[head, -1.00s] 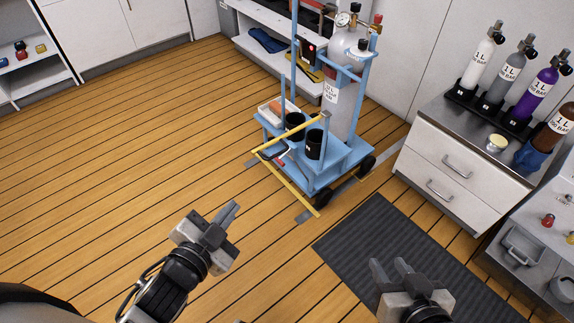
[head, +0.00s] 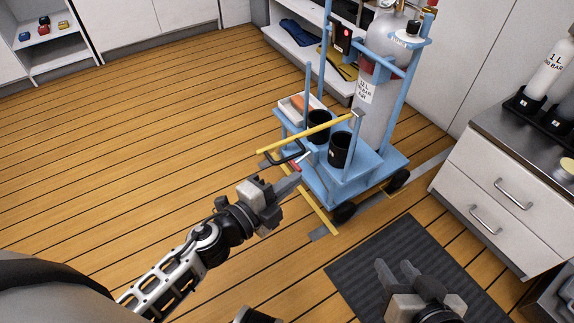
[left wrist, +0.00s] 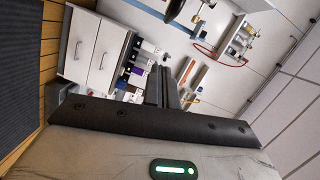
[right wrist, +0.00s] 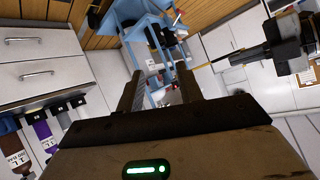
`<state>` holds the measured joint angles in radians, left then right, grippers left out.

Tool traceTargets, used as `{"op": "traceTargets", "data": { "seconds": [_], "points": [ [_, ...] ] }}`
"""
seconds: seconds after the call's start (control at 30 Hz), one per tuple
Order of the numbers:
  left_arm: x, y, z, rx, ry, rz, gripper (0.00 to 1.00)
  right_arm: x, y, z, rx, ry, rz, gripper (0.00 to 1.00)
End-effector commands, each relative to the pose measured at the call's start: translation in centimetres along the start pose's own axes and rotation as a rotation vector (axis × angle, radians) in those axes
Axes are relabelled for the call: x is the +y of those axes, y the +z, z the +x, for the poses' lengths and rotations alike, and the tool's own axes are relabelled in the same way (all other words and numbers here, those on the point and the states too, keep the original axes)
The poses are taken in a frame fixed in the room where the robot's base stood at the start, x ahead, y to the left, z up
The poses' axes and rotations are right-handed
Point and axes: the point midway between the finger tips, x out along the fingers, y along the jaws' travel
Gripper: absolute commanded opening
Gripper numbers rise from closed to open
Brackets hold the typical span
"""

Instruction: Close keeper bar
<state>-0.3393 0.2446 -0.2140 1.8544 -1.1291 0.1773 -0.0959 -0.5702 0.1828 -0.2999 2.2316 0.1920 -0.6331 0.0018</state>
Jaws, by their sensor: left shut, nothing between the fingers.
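The blue cart (head: 372,168) stands in the middle and carries a tall grey gas cylinder (head: 372,125). A yellow bar (head: 282,142) crosses the cart's near left side at about cup height. A black handle with a red part (head: 296,166) is just below it. I cannot tell for certain which part is the keeper bar. My left gripper (head: 292,183) is shut and empty, with its fingertips close to the red part in the picture; contact is unclear. My right gripper (head: 396,270) is open and empty above the dark mat, apart from the cart. The cart also shows in the right wrist view (right wrist: 152,38).
Two black cups (head: 339,150) and a white tray (head: 290,112) sit on the cart. A yellow strip (head: 322,215) runs low by its near edge. A drawer cabinet (head: 490,185) with small cylinders stands right. A ribbed mat (head: 350,275) lies in front. Floor at left is clear.

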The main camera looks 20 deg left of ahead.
Motion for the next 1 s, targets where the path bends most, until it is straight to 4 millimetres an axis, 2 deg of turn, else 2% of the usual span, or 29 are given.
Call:
{"op": "traceTargets", "data": {
  "seconds": [0.1, 0.2, 0.4, 1.0],
  "points": [
    [-0.2, 0.0, 2.6, 0.000, -0.003, 0.001, 0.00, 0.0, 0.0, 0.0, -0.005, 0.002, 0.001, 0.36],
    [0.2, 1.9, 2.6, -0.002, 0.000, 0.002, 0.00, 0.0, 0.0, 0.2, 0.015, -0.002, -0.001, 0.36],
    [0.1, 3.6, 3.0, 0.000, 0.000, -0.002, 0.00, -0.2, -0.5, 0.0, 0.043, -0.010, -0.004, 0.36],
    [0.0, 4.3, 3.4, 0.030, 0.006, 0.002, 0.00, -0.3, -0.4, 0.0, 0.050, -0.012, -0.004, 0.36]
  ]
}}
